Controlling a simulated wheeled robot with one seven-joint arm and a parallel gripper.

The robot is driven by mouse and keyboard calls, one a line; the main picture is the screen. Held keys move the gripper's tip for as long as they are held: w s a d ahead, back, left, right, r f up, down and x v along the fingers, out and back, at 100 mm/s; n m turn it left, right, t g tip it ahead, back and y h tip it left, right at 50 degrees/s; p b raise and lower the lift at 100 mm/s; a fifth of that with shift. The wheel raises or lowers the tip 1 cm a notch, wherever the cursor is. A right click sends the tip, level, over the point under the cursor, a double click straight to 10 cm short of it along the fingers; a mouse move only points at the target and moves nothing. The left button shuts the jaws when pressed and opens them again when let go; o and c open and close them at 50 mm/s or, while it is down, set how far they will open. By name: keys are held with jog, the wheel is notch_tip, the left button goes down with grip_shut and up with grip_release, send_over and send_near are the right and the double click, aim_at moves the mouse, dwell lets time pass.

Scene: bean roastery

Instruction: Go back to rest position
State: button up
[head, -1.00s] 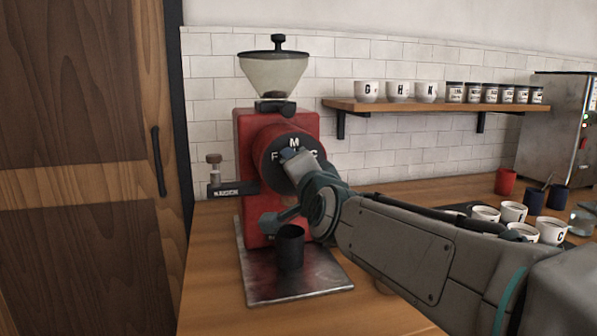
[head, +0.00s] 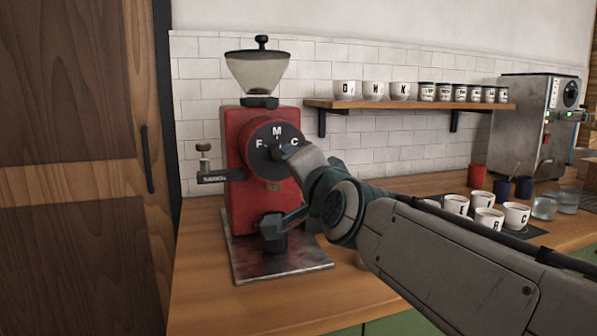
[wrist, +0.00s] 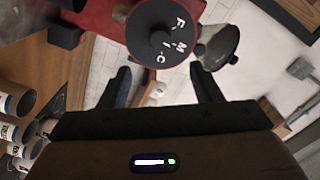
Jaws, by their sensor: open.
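My gripper (head: 279,190) is in front of the red grinder (head: 240,165). In the wrist view its two dark fingers (wrist: 160,75) are apart with nothing between them. The grinder's black dial (wrist: 165,30) lies ahead of the fingertips, with a visible gap. In the head view the dial (head: 268,132) shows F, M and C, and my gripper overlaps its lower right. My arm reaches in from the lower right.
A wall shelf (head: 405,104) holds several lettered cups and jars. Several white cups (head: 488,219) stand on a dark mat, with red and dark blue cups (head: 478,176) behind. A metal machine (head: 522,125) stands far right. A wooden door (head: 70,150) is at left. Counter in front is clear.

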jog(key=s+d+f+n+g+h+p, duration=0.1)
jog(key=s+d+f+n+g+p, duration=0.2)
jog(key=s+d+f+g+p, duration=0.1)
jog(key=s+d+f+n+g+h+p, duration=0.2)
jog(key=s+d+f+g+p, duration=0.2)
jog(key=s+p, duration=0.5)
jog(key=s+d+f+n+g+h+p, duration=0.2)
jog(key=s+d+f+n+g+p, duration=0.1)
jog(key=s+d+f+g+p, duration=0.1)
jog(key=s+f+g+p, duration=0.1)
jog(key=s+g+p, duration=0.1)
jog(key=s+p, duration=0.1)
jog(key=shift+d+n+g+p, duration=0.3)
jog(key=shift+p, duration=0.55)
jog(key=shift+c, duration=0.2)
